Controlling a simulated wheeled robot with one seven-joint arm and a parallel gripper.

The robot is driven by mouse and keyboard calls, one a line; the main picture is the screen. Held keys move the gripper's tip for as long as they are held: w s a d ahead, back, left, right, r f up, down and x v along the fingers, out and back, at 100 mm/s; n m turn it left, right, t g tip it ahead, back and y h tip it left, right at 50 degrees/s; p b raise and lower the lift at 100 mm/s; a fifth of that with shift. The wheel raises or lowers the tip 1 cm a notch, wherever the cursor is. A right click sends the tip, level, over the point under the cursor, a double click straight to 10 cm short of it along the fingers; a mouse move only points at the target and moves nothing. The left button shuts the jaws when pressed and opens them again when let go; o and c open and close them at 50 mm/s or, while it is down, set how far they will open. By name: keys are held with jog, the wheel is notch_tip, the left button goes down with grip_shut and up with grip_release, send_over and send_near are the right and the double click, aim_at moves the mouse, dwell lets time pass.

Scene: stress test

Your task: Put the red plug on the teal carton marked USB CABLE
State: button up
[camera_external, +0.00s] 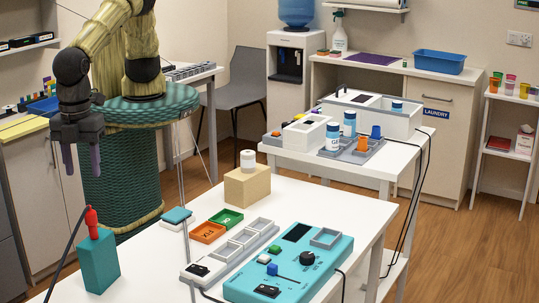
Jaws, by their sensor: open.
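A red plug (91,222) stands upright at the top of a tall teal block (99,263) at the front left of the white table. A dark cable hangs from its left side. I cannot tell whether it sits in the block or only rests on it. A small, low teal box (177,216) lies at the table's left edge, farther back. I can read no USB CABLE marking on either teal thing. My gripper (81,160) is open and empty, its fingers pointing down, above the red plug and apart from it.
An orange tray (207,232) and a green tray (227,218) lie beside a grey compartment tray (245,240). A teal control panel (325,262) is at the right. A wooden block (247,186) bears a white roll. Bare table lies between the tall block and the trays.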

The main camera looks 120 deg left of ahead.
jog(key=w+a+r+n+t, duration=0.1)
jog(key=w+a+r+n, duration=0.2)
jog(key=a, duration=1.1)
jog(key=w+a+n, duration=0.3)
jog(key=w+a, duration=0.2)
jog(key=a, duration=0.9)
jog(key=s+a+n, duration=0.3)
jog(key=s+a, duration=0.2)
jog(key=a, duration=0.6)
jog(key=s+a+n+t, duration=0.1)
jog(key=s+a+n, duration=0.2)
jog(key=a, duration=0.8)
jog(key=shift+s+a+n+t, duration=0.3)
jog(key=shift+s, duration=0.85)
jog(key=shift+f, duration=0.1)
